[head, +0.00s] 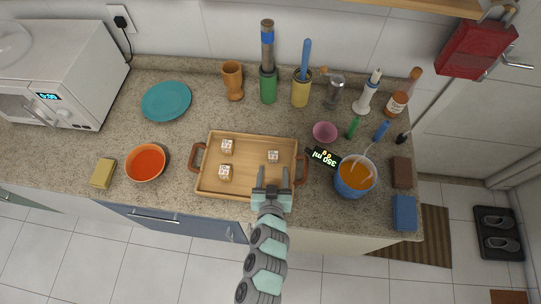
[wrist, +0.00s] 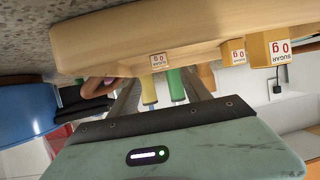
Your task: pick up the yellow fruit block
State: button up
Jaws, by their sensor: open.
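A wooden tray (head: 249,178) with reddish handles holds three small blocks with white labels. One tray block (head: 273,156) is at the right, just beyond my fingertips; the others are at the upper left (head: 227,145) and lower left (head: 225,172). In the wrist view, which is upside down, the tray blocks (wrist: 259,50) look yellow-orange and their labels read "0 g SUGAR". A larger plain yellow block (head: 103,173) lies on the counter at the far left. I cannot tell which is the fruit block. My gripper (head: 272,174) is open and empty over the tray's front right part.
An orange-filled bowl (head: 146,162) stands left of the tray. A blue pot (head: 354,180), a "350 ml" display (head: 323,157) and a pink bowl (head: 325,132) stand to the right. Cups and bottles line the back. Brown (head: 402,172) and blue (head: 404,213) blocks lie at the right edge.

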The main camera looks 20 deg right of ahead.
aim_at(273, 163)
jog(key=shift+x, duration=1)
jog(key=shift+w+d+f, duration=0.15)
jog(key=shift+w+f, duration=0.05)
jog(key=shift+w, duration=0.15)
jog(key=shift+x, duration=2.35)
jog(key=shift+f, duration=0.1)
jog(key=shift+s, duration=0.1)
grip_shut()
